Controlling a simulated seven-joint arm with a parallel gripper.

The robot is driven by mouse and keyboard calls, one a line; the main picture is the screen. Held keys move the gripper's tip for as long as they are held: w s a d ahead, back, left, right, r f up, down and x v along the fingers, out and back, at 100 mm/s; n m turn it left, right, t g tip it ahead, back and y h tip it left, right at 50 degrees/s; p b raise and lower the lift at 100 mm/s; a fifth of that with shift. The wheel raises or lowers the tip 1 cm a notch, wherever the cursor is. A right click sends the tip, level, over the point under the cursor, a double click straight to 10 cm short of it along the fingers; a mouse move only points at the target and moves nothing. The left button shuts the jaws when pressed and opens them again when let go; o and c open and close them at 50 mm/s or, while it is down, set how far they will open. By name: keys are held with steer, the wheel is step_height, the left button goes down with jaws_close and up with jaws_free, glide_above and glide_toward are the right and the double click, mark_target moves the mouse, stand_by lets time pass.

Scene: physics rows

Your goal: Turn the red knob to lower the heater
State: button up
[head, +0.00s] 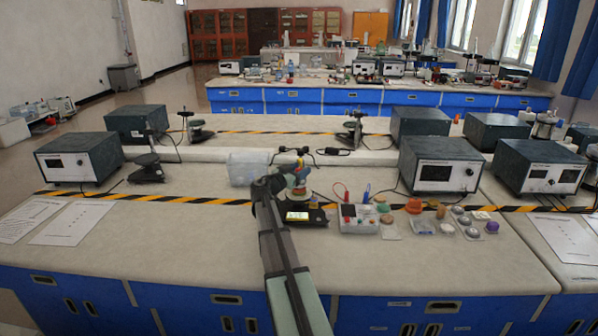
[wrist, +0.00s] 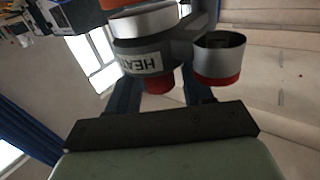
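The red knob (wrist: 158,84) shows in the wrist view on a heater (wrist: 142,60) with a white label, seen upside down, that begins "HEAT". My gripper (wrist: 163,92) appears open, with one dark finger on each side of the knob and gaps showing on both sides. I cannot tell how deep the fingers reach or whether either touches the knob. In the head view, my gripper (head: 268,185) is at the left side of the small apparatus (head: 299,190) on the bench. The red knob cannot be made out there.
A second metal cylinder with a red rim (wrist: 218,60) is close by the right finger.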

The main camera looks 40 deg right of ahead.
steer(key=c, duration=0.8)
steer(key=shift+w+m+g, duration=0.1)
steer(key=shift+m+g, duration=0.2)
steer(key=shift+g, duration=0.2)
steer(key=shift+m+g, duration=0.5)
steer(key=shift+g, duration=0.2)
steer(key=o, duration=0.9)
steer(key=a, duration=1.3)
steer(key=shift+s+a, duration=0.25)
steer(key=shift+a, duration=0.15)
